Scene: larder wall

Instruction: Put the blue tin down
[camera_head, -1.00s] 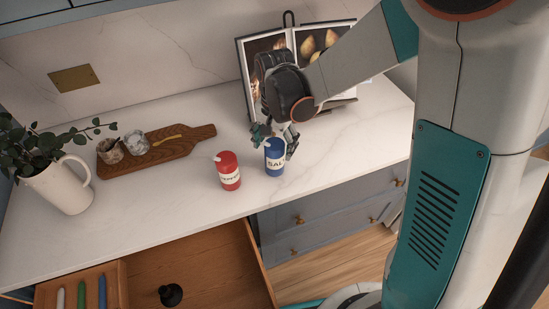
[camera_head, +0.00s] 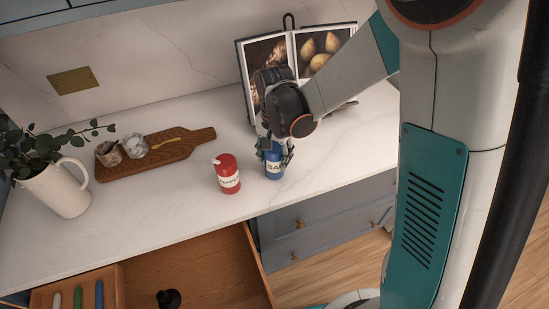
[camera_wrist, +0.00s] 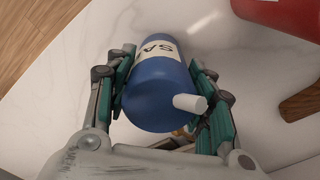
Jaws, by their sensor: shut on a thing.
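The blue tin (camera_head: 274,168) has a white label with dark letters and stands upright at the counter's front part, right of the red tin. I cannot tell whether its base touches the counter. My gripper (camera_head: 275,152) reaches down over its top and is shut on it. In the wrist view the blue tin (camera_wrist: 160,88) lies between the two teal finger pads of my gripper (camera_wrist: 162,100), with a white spout towards the camera. The white marble counter (camera_head: 330,160) spreads beneath.
The red tin (camera_head: 227,175) stands close on the left. A wooden board (camera_head: 185,155) with small jars, a white jug (camera_head: 62,190) and an open cookbook (camera_head: 318,45) are further back or left. An open drawer (camera_head: 215,275) lies below the front edge. Counter to the right is clear.

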